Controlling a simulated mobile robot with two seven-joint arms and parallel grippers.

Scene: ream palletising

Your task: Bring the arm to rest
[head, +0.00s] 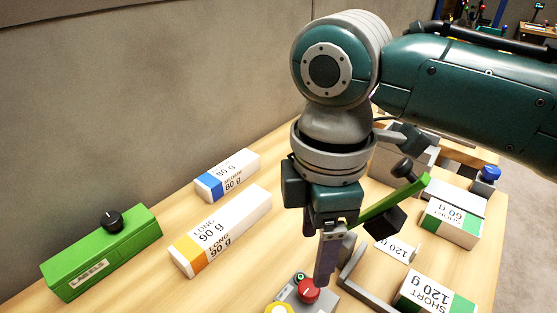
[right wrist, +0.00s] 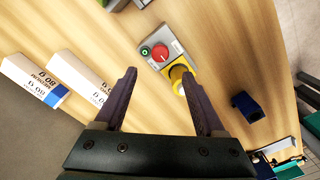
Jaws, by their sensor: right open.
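My right arm comes in from the right in the head view and hangs down over the table. My right gripper (head: 323,278) points downward above a control box, and its fingers are empty. In the right wrist view the two fingers of the right gripper (right wrist: 159,78) stand wide apart with nothing between their tips. The control box (right wrist: 172,42) lies just beyond them, with a red button (right wrist: 159,53), a green button (right wrist: 145,50) and a yellow part (right wrist: 178,76). In the head view the red button (head: 308,290) is just below the fingers. My left gripper is not in view.
On the wooden table (head: 130,270), a long 90 g ream (head: 222,232) and an 80 g ream (head: 228,175) lie left of the arm. A green box (head: 100,253) with a black knob stands far left. Short 60 g (head: 452,222) and 120 g reams (head: 435,292) lie right, near a green bar (head: 395,202).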

